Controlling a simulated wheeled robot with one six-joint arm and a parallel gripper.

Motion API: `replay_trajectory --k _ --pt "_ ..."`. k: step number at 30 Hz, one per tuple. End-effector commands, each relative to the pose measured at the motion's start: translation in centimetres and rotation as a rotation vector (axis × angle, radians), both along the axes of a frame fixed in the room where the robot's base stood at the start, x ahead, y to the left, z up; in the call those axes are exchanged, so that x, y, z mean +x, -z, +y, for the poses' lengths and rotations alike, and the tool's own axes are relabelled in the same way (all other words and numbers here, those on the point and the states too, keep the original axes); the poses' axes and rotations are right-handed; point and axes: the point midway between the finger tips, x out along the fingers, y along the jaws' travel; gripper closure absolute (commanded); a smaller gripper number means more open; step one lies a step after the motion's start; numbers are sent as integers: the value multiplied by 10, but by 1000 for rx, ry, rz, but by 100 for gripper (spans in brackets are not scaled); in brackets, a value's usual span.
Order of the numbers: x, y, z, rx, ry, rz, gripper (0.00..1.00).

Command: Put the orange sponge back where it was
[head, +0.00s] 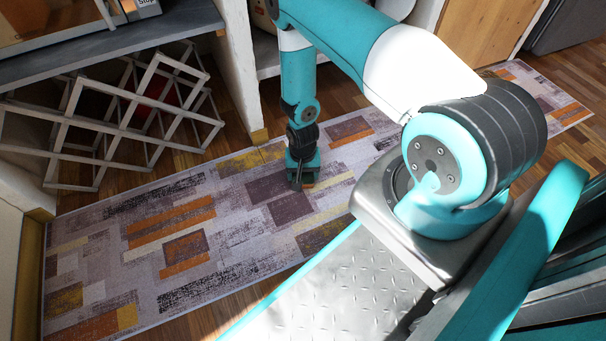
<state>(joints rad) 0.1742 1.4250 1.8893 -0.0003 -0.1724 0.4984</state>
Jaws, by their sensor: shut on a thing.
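My gripper (297,182) hangs pointing down above the patterned rug, near the middle of the head view. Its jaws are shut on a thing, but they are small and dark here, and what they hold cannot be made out. I cannot identify the orange sponge anywhere in this view. The orange patches on the rug are part of its flat pattern.
The patterned rug (225,237) covers much of the wooden floor. A white lattice rack (95,115) stands at left under a grey counter (110,50), with something red inside (157,95). A pale wall end (240,65) lies behind my arm. A wooden cabinet (487,35) is at back right.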

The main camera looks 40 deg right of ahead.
Motion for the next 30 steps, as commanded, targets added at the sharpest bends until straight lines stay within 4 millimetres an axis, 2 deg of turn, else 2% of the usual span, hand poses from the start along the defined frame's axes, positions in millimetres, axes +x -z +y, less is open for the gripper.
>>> replay_trajectory --k 7,8,11,21,26,30 --pt "0 2 0 0 0 0 51" --pt "0 2 0 0 0 0 30" --pt "0 1 0 0 0 0 7" --pt "0 -4 0 0 0 0 7" --pt "0 -31 0 0 0 0 7" --pt "0 -64 0 -1 0 -1 7"
